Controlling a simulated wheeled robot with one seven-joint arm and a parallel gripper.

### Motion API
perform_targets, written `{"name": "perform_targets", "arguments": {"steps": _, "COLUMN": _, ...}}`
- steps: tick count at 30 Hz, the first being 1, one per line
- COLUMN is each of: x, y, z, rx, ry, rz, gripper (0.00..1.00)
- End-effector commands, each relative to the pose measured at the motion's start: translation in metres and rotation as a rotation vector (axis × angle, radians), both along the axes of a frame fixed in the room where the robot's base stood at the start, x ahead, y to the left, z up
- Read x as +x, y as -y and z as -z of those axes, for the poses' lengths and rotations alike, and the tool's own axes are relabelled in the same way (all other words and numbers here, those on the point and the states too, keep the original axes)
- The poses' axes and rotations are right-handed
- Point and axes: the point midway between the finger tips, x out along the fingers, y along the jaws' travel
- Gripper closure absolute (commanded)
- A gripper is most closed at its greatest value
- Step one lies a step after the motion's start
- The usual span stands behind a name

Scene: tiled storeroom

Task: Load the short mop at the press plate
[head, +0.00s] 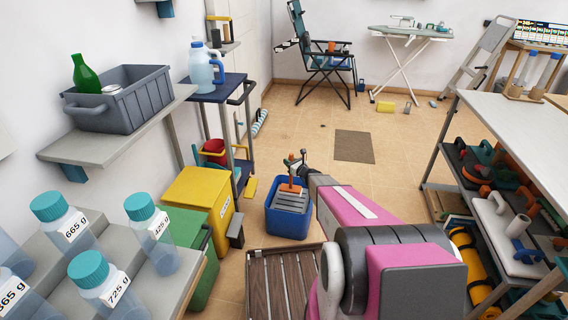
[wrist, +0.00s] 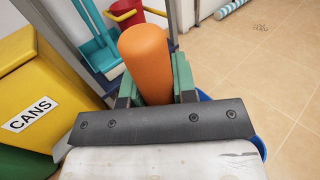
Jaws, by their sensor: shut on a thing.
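My gripper (head: 297,162) is above the blue bucket (head: 275,222) in the head view. In the wrist view its green fingers (wrist: 154,88) are shut on a thick orange cylinder, which I take for the short mop's handle (wrist: 145,55). A grey ribbed piece (head: 292,203), perhaps the press plate, shows at the bucket's top with an orange part (head: 290,188) above it. I cannot tell whether that orange part belongs to the mop. The mop's lower end is not clear, and my gripper hides most of the bucket in the wrist view.
A yellow bin (head: 199,195) labelled CANS and a green bin (head: 203,262) stand left of the bucket. A slatted wooden platform (head: 283,285) lies in front. A loaded shelf rack (head: 520,110) is at right. Tiled floor around the brown mat (head: 354,146) is mostly clear.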

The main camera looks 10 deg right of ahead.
Motion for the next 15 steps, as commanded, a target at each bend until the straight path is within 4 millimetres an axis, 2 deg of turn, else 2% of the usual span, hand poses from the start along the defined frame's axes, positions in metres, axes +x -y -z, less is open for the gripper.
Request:
{"name": "perform_targets", "arguments": {"steps": 8, "x": 0.002, "y": 0.002, "z": 0.009, "rx": 0.001, "ry": -0.001, "rz": -0.001, "gripper": 0.98}}
{"name": "perform_targets", "arguments": {"steps": 15, "x": 0.002, "y": 0.002, "z": 0.03, "rx": -0.001, "ry": -0.001, "rz": 0.0, "gripper": 0.98}}
